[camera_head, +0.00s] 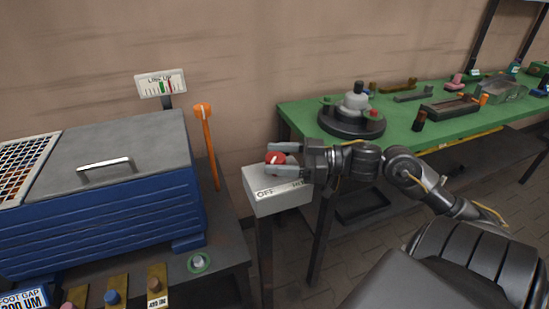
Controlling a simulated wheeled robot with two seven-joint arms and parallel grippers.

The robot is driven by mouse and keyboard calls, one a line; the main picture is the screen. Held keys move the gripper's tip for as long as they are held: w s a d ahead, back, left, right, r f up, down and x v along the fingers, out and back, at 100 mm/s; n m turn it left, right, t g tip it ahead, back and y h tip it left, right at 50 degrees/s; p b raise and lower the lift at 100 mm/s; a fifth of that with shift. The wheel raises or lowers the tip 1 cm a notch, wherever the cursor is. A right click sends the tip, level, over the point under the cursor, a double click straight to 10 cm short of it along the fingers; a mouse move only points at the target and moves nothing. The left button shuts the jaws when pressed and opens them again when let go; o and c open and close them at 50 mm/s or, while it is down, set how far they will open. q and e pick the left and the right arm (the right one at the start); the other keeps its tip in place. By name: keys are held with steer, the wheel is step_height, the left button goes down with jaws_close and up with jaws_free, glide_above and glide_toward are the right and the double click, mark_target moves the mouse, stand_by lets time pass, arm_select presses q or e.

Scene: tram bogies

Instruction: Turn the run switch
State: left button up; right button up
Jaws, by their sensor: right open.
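The run switch is a red knob (275,158) with a pale mark on top of a pale grey box (281,203) on a dark post. The box's front edge reads "OFF" at the left; the lettering at its right is too small to read surely. My right gripper (278,164) comes in from the right over the box. Its fingers are open, one on the far side and one on the near side of the knob. I cannot tell whether they touch it. My left gripper is not in view.
A blue cabinet with a grey lid (120,150) stands at the left, with an orange-topped lever (209,148) and a gauge sign (161,84) behind. A green workbench (400,127) with several parts is at the right. The floor between is bare.

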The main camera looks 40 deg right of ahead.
steer(key=shift+w+a, duration=0.35)
steer(key=c, duration=1)
steer(key=shift+r, duration=0.1)
